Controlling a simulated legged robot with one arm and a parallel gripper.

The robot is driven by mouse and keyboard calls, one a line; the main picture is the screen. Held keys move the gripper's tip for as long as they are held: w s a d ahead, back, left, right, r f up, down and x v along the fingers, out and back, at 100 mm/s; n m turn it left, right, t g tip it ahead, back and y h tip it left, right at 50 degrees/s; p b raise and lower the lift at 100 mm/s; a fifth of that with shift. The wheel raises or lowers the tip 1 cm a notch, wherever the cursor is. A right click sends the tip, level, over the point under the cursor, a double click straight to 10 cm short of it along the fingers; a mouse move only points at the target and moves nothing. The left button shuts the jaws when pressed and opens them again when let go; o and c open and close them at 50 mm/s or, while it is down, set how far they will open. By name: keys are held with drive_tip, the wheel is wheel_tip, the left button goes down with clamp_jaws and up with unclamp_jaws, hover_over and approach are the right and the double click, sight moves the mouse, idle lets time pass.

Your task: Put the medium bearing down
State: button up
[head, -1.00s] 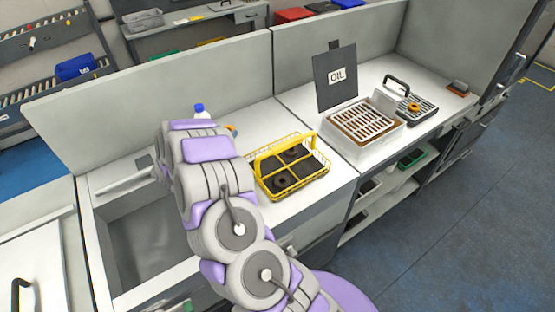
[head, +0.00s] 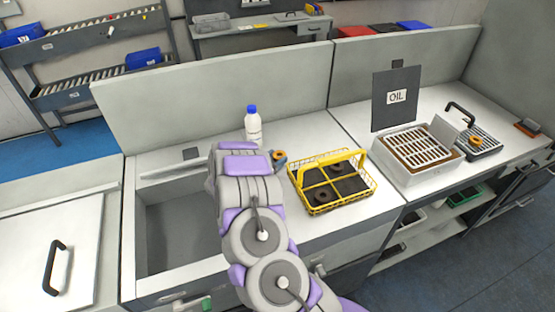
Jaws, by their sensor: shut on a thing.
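My arm reaches over the counter left of the yellow wire basket (head: 358,155). My gripper (head: 278,165) is mostly hidden behind my arm. It is shut on an orange-brown ring, the medium bearing (head: 280,157), which shows just past the arm's right side, between the white bottle and the basket. Whether the bearing touches the counter cannot be told. The basket holds dark rings (head: 321,174) on its black divided base. Another orange ring (head: 475,140) lies on a grilled tray at the right.
A white bottle with a blue cap (head: 253,125) stands behind my arm. A sink (head: 175,235) is at the left. An OIL sign (head: 396,98) stands behind a white box with a grille (head: 418,147). Bare counter (head: 350,222) lies in front of the basket.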

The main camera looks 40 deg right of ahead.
drive_tip(key=shift+f, duration=0.1)
drive_tip(key=shift+f, duration=0.1)
drive_tip(key=o, duration=1.2)
drive_tip(key=shift+o, duration=0.2)
